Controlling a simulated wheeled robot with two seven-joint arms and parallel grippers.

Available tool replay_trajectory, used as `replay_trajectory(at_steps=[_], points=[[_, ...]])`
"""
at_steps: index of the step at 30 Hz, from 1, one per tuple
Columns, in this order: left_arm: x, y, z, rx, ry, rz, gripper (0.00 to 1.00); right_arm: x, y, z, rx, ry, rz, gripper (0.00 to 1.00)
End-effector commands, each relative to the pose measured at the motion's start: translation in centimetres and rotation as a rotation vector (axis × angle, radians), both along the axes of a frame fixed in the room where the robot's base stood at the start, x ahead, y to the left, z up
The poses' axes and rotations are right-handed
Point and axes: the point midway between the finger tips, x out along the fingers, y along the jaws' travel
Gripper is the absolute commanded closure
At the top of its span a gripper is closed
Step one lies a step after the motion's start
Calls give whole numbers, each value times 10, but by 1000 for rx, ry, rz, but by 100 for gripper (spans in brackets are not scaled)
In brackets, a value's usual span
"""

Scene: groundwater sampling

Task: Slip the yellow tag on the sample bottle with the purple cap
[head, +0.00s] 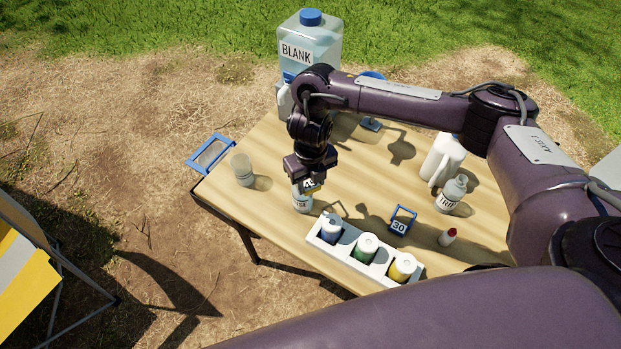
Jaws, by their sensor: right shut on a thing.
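My right gripper (304,183) points down over the left part of the table and is shut on the yellow tag (314,187), of which only a small piece with dark marks shows. Directly below is a small white bottle (302,203) with a dark-lettered label, standing upright. Its top is hidden by the gripper and tag, so no purple cap shows and I cannot tell whether the tag is around its neck or just above it. My left gripper is not in view.

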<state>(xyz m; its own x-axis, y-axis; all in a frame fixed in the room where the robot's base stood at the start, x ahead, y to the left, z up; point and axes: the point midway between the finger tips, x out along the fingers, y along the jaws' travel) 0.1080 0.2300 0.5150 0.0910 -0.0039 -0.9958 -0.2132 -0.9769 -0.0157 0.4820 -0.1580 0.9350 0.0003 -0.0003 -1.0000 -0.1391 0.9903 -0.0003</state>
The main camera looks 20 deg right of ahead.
Motion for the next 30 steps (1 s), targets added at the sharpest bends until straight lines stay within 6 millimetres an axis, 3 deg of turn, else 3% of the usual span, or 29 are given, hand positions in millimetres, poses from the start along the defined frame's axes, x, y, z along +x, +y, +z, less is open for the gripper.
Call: replay_trajectory(at_steps=[6,30], points=[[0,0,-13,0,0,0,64,0,0,-15,0,-1,0,72],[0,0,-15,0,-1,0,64,0,0,-15,0,-1,0,72]])
